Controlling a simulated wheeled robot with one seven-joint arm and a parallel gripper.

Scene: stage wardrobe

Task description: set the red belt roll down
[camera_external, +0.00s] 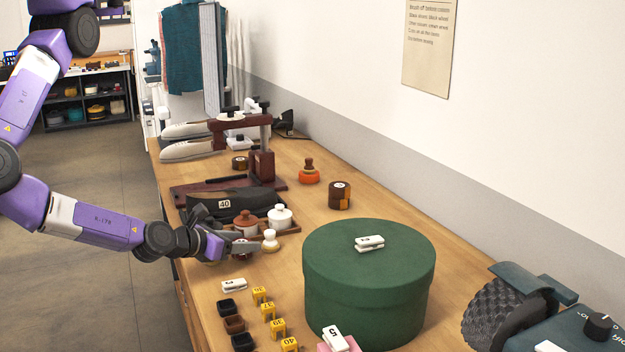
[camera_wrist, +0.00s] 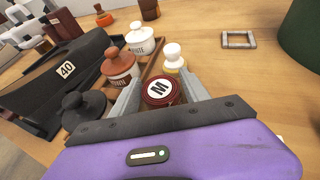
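The red belt roll (camera_wrist: 160,92) is dark red with a white round label marked M. It sits between the two fingertips of my gripper (camera_wrist: 158,96) in the wrist view, with a finger against each side. In the external view my gripper (camera_external: 222,246) is low at the left edge of the workbench (camera_external: 285,262), and the roll (camera_external: 241,251) shows partly at its tips. I cannot tell whether the roll's underside touches the bench.
A brown jar (camera_wrist: 118,66), a white jar (camera_wrist: 139,39), a black jar (camera_wrist: 84,108) and a cream-knobbed piece (camera_wrist: 174,58) stand close around my gripper. A large green round box (camera_external: 369,285) stands to the right. Small dark trays (camera_external: 234,324) and yellow number blocks (camera_external: 268,311) are nearer the camera.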

